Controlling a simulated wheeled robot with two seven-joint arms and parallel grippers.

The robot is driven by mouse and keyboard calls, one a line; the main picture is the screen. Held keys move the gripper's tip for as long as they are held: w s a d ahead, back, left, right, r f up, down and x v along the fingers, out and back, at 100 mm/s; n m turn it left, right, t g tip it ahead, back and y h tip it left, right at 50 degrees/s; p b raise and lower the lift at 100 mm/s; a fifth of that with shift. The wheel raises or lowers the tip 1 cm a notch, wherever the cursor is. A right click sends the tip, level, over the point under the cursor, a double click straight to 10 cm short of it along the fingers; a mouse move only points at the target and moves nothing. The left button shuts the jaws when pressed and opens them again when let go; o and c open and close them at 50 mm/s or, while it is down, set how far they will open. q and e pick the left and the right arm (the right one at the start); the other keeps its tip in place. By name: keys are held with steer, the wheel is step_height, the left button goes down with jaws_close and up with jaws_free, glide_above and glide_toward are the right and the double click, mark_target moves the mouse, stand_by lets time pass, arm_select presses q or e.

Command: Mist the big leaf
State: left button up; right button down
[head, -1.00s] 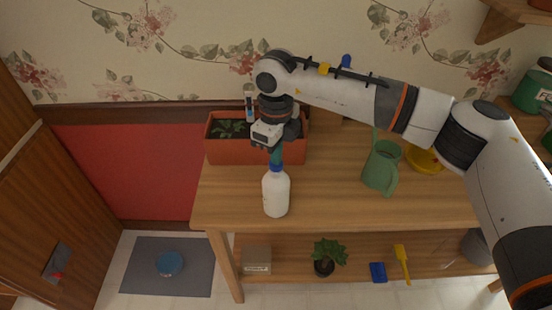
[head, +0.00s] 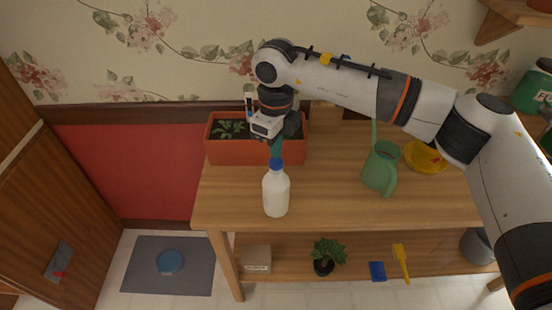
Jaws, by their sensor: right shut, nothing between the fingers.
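A white spray bottle (head: 276,193) with a blue collar and a teal-green head stands upright on the wooden table (head: 330,205). My right gripper (head: 276,138) is just above and behind the bottle, at its head. It is shut and empty; whether it touches the head I cannot tell. An orange planter (head: 228,153) with dark soil and small green leaves (head: 232,126) stands behind the bottle. My gripper and wrist hide the planter's right part, and I cannot make out one big leaf there. My left gripper is out of view.
A green watering can (head: 380,170) and a yellow bowl (head: 425,160) are on the table's right. The lower shelf holds a potted plant (head: 325,257), a small box (head: 257,259) and a blue and a yellow tool. The front middle of the tabletop is clear.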

steer(key=shift+f, duration=0.15)
steer(key=shift+f+b, duration=1.05)
steer(key=shift+b, duration=0.05)
steer(key=shift+r+p, duration=0.5)
steer(key=shift+r, duration=0.7)
step_height(320, 180, up, 6)
steer(key=p, duration=0.2)
stand_by(0.5)
